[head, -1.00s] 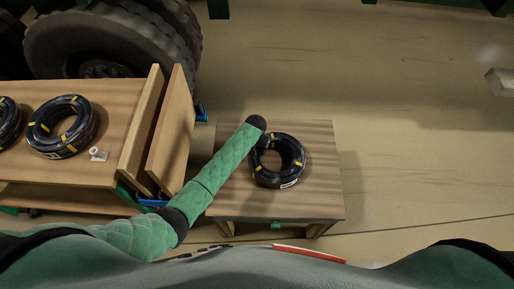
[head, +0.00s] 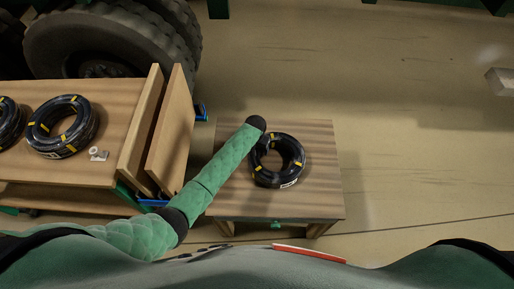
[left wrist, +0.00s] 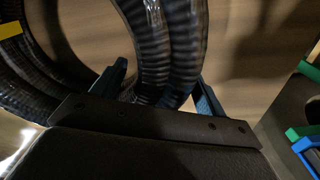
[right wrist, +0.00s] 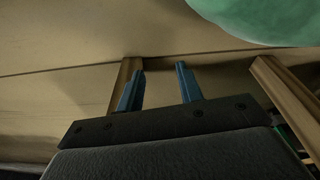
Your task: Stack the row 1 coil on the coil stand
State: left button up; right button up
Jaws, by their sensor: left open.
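A black hose coil with yellow bands (head: 293,147) lies flat on the small wooden stand (head: 325,195) in the head view. My left gripper (head: 264,141) is at the upper left part of this coil. In the left wrist view the coil (left wrist: 150,30) passes between the two blue fingers of my left gripper (left wrist: 162,78), which stand apart on either side of the hose. My right gripper (right wrist: 160,78) shows only in the right wrist view; its fingers are apart with nothing between them.
A wooden cart (head: 100,95) at left holds another banded coil (head: 88,128), a second coil (head: 8,125) cut by the picture edge, and a small grey-white part (head: 98,154). Its raised boards (head: 172,125) stand beside the stand.

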dwell(0.4)
pick_arm(q)
jog(key=shift+r, duration=0.3)
pick_arm(e)
jog(key=shift+s+d+f, duration=0.2)
jog(key=shift+s+f, duration=0.15)
jog(key=shift+s, duration=0.3)
jog(key=shift+s+d+f, duration=0.15)
jog(key=shift+s+f, duration=0.2)
jog(key=shift+s, duration=0.25)
pick_arm(q)
jog(key=shift+p, duration=0.3)
jog(key=shift+r, duration=0.2)
jog(key=shift+r+p, duration=0.25)
jog(key=shift+p, duration=0.2)
pick_arm(e)
jog(key=shift+s+f+g, duration=0.15)
jog(key=shift+s+f, duration=0.05)
jog(key=shift+s, duration=0.5)
jog(key=shift+s+f+g, duration=0.15)
jog(key=shift+s, duration=0.5)
pick_arm(q)
jog(key=shift+r, duration=0.1)
pick_arm(e)
jog(key=shift+s, duration=0.1)
